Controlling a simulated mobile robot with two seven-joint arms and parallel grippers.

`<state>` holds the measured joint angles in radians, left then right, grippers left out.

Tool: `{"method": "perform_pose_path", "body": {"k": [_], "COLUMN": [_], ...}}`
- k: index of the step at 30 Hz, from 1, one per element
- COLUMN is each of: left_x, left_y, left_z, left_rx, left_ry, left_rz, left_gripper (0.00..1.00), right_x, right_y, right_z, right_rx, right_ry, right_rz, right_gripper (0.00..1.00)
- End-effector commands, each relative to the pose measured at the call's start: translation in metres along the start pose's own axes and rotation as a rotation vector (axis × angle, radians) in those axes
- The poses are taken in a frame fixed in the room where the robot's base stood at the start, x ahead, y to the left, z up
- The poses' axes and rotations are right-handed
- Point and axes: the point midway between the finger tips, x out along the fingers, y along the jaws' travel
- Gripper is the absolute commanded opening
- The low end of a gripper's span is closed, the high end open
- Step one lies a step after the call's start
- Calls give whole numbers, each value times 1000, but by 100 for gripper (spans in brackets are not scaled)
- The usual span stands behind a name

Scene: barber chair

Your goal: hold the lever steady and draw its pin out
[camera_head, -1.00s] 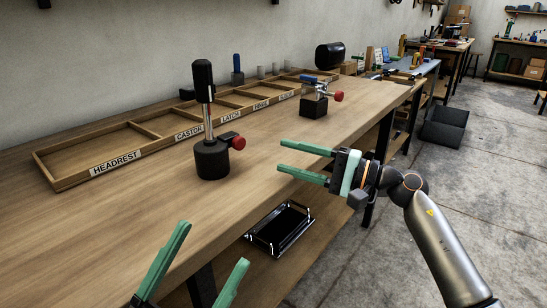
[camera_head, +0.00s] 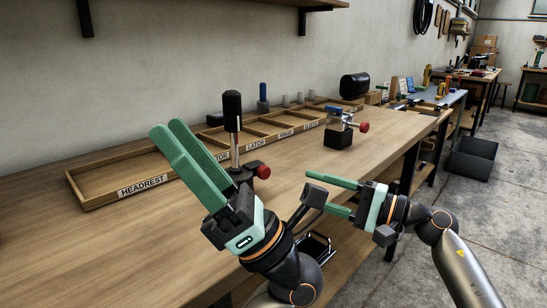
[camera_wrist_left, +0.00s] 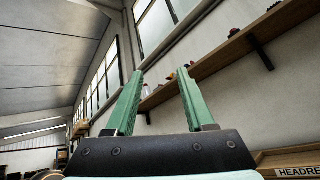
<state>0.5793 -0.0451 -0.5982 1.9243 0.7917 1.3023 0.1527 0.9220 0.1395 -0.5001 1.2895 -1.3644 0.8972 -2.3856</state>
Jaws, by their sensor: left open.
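The lever (camera_head: 233,112) stands upright on the bench, with a black grip on a chrome shaft. A red-knobbed pin (camera_head: 263,172) sticks out to the right of its black base. My left gripper (camera_head: 168,130) hides part of the base; it is open and empty, raised in front of the lever and pointing up and left. Its spread, empty fingers show in the left wrist view (camera_wrist_left: 160,75). My right gripper (camera_head: 312,190) is open and empty by the bench's front edge, right of the pin, its fingers pointing left. Neither gripper touches the lever or pin.
A labelled wooden tray (camera_head: 88,204) runs along the back of the bench. A black block with a blue-handled part and red knob (camera_head: 364,127) stands further right. A black cylinder (camera_head: 354,86) is at the back. Bare bench (camera_head: 60,255) lies at left.

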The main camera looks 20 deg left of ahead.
Motion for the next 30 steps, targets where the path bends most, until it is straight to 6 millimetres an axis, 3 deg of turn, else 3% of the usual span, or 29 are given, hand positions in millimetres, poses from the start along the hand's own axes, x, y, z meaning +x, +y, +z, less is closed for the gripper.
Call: {"method": "perform_pose_path", "body": {"k": [2,5,9,15,22,30], "left_x": [7,0,-23,-67,-103,-103], "left_y": [-8,-51,-107,-158,-176,-189], "left_z": [13,23,32,43,49,40], "left_rx": [-96,-210,-339,-446,-474,-476], "left_ry": [79,197,377,641,823,862], "left_rz": [-43,-173,-332,-491,-562,-572], "left_gripper": [54,54,54,54,54,54], "right_x": [0,0,0,0,0,0], "right_y": [0,0,0,0,0,0], "right_z": [0,0,0,0,0,0], "right_rx": [0,0,0,0,0,0], "right_ry": [0,0,0,0,0,0], "right_rz": [0,0,0,0,0,0], "right_gripper": [50,50,50,50,50,50]}}
